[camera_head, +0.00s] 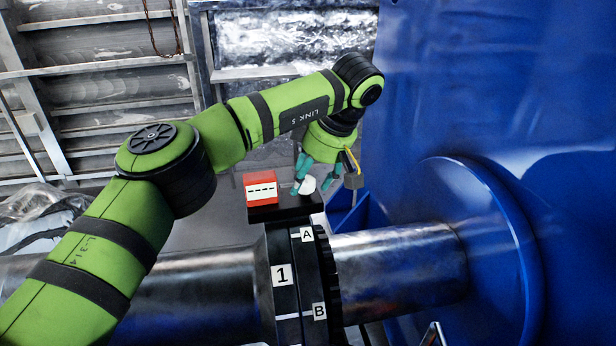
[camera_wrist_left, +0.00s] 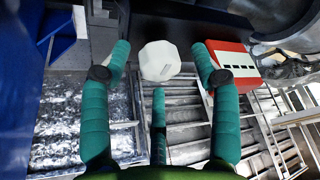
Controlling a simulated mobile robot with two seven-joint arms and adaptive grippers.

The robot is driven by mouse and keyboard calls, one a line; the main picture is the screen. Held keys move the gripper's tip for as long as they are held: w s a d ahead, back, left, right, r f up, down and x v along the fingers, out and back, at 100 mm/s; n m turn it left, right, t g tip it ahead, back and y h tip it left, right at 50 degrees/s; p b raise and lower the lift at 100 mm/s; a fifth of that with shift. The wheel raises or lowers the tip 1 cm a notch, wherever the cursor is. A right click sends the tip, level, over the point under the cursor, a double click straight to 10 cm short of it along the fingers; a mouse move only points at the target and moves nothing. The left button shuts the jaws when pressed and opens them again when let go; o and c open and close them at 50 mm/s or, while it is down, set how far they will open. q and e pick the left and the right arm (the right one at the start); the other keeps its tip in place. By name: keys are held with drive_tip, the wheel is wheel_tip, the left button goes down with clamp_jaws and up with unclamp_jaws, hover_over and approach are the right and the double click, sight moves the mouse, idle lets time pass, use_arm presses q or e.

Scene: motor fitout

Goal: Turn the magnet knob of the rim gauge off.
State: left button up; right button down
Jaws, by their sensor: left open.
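The rim gauge shows as a red box (camera_head: 261,188) with a white dashed display, on a dark base (camera_head: 285,208) on top of the coupling rim. The white magnet knob (camera_head: 307,185) sits to the right of the red box. In the left wrist view the knob (camera_wrist_left: 160,61) is many-sided, with a short mark on its face. My left gripper (camera_head: 311,187) reaches down over the knob with its teal fingers open. In the wrist view a finger stands on each side of the knob with visible gaps, and a third finger is below it. My right gripper is not in view.
The dark coupling rim (camera_head: 283,305) carries labels 1, A and B. A steel shaft (camera_head: 400,265) runs right into a large blue housing (camera_head: 480,80). Metal racks (camera_head: 110,75) stand behind. The red box is close beside one finger in the wrist view.

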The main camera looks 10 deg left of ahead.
use_arm(q)
drive_tip(key=v, duration=1.1)
drive_tip(key=shift+r, duration=0.2)
drive_tip(key=a+f+m+h+b, duration=0.1)
drive_tip(key=f+m+h+b, duration=0.1)
drive_tip(key=m, duration=0.4)
drive_tip(key=a+f+m+t+h+b, duration=0.1)
drive_tip(key=a+f+m+h+b, duration=0.1)
drive_tip(key=f+m, duration=0.2)
drive_tip(key=w+a+f+m+t+h+b, duration=0.1)
drive_tip(key=f+m, duration=0.3)
drive_tip(key=m, duration=0.4)
drive_tip(key=shift+a+h+b, duration=0.4)
drive_tip(key=shift+a+b, duration=0.1)
drive_tip(key=shift+a, duration=0.05)
drive_tip(key=shift+w+d+f+t, duration=0.15)
drive_tip(key=shift+f+t, duration=0.15)
drive_tip(key=shift+f, duration=0.25)
drive_tip(key=shift+c, duration=0.4)
